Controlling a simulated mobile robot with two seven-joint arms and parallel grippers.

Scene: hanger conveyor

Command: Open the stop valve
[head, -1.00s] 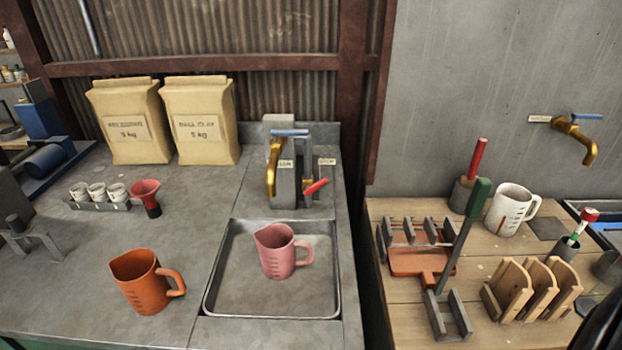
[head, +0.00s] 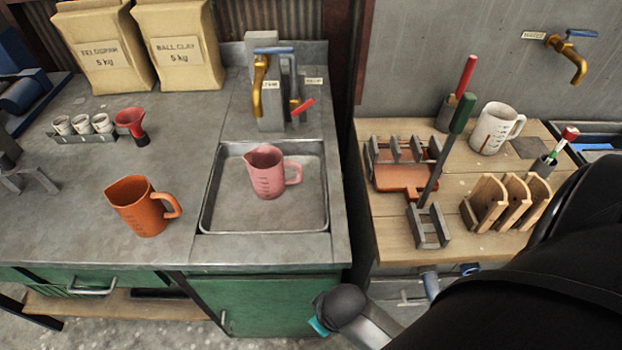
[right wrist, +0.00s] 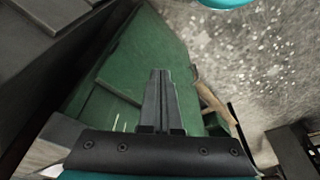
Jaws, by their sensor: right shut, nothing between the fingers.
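A brass tap (head: 258,90) with a blue lever (head: 273,50) stands on a grey block behind the metal tray. A red lever (head: 303,107) sticks out at its right side, tilted up to the right, with small labels nearby too small to read surely. I cannot tell which of these is the stop valve. A second brass tap (head: 575,65) with a blue lever is on the right wall. My right gripper (right wrist: 160,76) is shut and empty in the right wrist view, in front of green cabinet panels, away from the taps. My left gripper is not in view.
A pink jug (head: 266,175) stands in the metal tray (head: 208,205). An orange jug (head: 140,212) is left of it. The wooden table (head: 395,235) at right holds a white jug (head: 494,130), racks and tools. Green cabinet doors (head: 260,300) are below the counter.

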